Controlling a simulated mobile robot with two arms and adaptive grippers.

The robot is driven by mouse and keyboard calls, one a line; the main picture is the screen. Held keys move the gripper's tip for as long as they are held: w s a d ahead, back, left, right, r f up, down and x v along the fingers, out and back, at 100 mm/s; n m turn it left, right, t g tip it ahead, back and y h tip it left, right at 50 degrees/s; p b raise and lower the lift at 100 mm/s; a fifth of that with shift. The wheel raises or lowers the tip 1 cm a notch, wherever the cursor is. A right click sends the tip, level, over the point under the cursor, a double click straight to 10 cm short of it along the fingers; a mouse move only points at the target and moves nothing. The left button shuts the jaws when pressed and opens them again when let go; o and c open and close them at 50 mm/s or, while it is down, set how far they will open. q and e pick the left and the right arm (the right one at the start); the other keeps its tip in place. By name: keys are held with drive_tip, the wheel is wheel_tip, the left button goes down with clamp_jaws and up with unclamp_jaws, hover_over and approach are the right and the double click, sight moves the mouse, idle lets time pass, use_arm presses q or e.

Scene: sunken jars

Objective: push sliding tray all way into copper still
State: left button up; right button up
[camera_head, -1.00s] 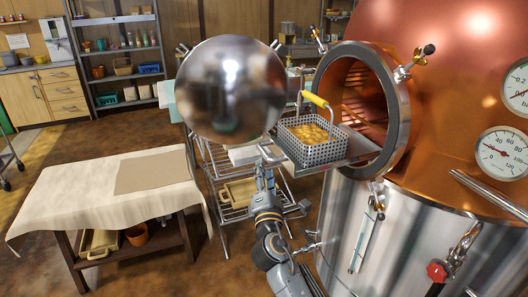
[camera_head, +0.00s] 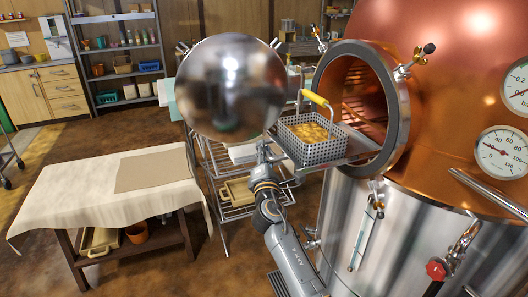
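The copper still (camera_head: 450,75) stands at the right with its round side opening facing left. The flat metal sliding tray (camera_head: 355,150) sticks out of the opening, its inner end inside the rim. On it sits a perforated metal basket (camera_head: 312,153) with yellow contents and a yellow handle. My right gripper (camera_head: 266,152) is at the tray's outer left end, beside the basket. It is small and partly hidden by the open round door, so I cannot tell whether its fingers are open or touch the tray. My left gripper is not in view.
The polished round door (camera_head: 231,88) stands open left of the opening. A cloth-covered table (camera_head: 85,200) stands at left. Gauges and a red-knobbed valve (camera_head: 437,270) are on the still's front. Floor between is open.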

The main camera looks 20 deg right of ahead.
clamp_jaws()
drive_tip(key=shift+d, duration=0.15)
drive_tip(key=d, duration=0.7)
drive_tip(key=w+d+b, duration=0.1)
drive_tip(key=d, duration=1.3)
drive_tip(key=shift+w+d, duration=0.25)
drive_tip(key=shift+w, duration=0.1)
drive_tip(key=o, duration=0.7)
unclamp_jaws()
